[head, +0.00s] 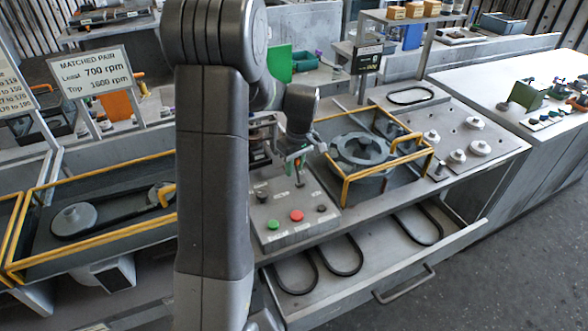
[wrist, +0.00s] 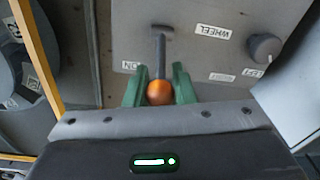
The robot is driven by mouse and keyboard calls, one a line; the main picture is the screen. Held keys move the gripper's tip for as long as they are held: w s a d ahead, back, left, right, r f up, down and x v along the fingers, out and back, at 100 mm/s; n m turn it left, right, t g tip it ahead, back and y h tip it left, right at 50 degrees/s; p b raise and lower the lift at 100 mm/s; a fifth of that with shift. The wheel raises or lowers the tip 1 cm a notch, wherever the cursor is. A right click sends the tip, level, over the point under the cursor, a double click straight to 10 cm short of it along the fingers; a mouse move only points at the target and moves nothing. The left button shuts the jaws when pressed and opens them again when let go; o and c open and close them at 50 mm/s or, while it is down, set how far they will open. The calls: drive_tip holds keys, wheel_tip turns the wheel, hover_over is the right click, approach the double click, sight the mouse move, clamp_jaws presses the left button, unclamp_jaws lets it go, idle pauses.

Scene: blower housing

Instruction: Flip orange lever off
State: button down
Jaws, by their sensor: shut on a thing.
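The orange lever (wrist: 160,93) has a grey shaft and a round orange knob, and stands on a grey control panel (wrist: 215,55). In the wrist view its knob is between the green fingers of my gripper (wrist: 158,82), which is shut on it. The shaft runs up the picture from the knob to a dark mount. A partly covered label beside the left finger seems to read "ON", upside down. In the head view my gripper (head: 297,163) is over the back of the panel (head: 290,232), largely hiding the lever.
The panel has a green button (head: 273,225), a red button (head: 297,215) and a dark knob (wrist: 264,47). A "WHEEL" label (wrist: 213,30) is near the lever. Yellow rails (head: 345,187) surround the blower housing (head: 362,150) at right. An open drawer (head: 365,262) holds belts.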

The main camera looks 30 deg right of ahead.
sight(298, 174)
drive_tip(key=s+t+b, duration=0.1)
drive_tip(key=t+b, duration=0.1)
drive_tip(key=b, duration=0.2)
drive_tip(key=s+t+b, duration=0.1)
drive_tip(key=t+b, duration=0.1)
drive_tip(key=b, duration=0.3)
drive_tip(key=shift+r+h, duration=0.1)
drive_tip(key=shift+h, duration=0.3)
drive_tip(key=t+b, duration=0.1)
drive_tip(key=b, duration=0.4)
drive_tip(key=s+t+b, duration=0.1)
drive_tip(key=t+b, duration=0.1)
drive_tip(key=b, duration=0.2)
drive_tip(key=s+t+b, duration=0.1)
drive_tip(key=t+b, duration=0.1)
drive_tip(key=b, duration=0.3)
drive_tip(key=shift+s+a+b, duration=0.2)
drive_tip(key=shift+s+b, duration=0.05)
drive_tip(key=shift+b, duration=0.1)
drive_tip(key=t+b, duration=0.1)
drive_tip(key=b, duration=0.2)
drive_tip(key=shift+s, duration=0.25)
drive_tip(key=shift+s+a+r+t+b, duration=0.1)
drive_tip(key=shift+r+t+b, duration=0.15)
drive_tip(key=shift+t+b, duration=0.45)
drive_tip(key=c, duration=1.2)
unclamp_jaws()
drive_tip(key=shift+s, duration=0.1)
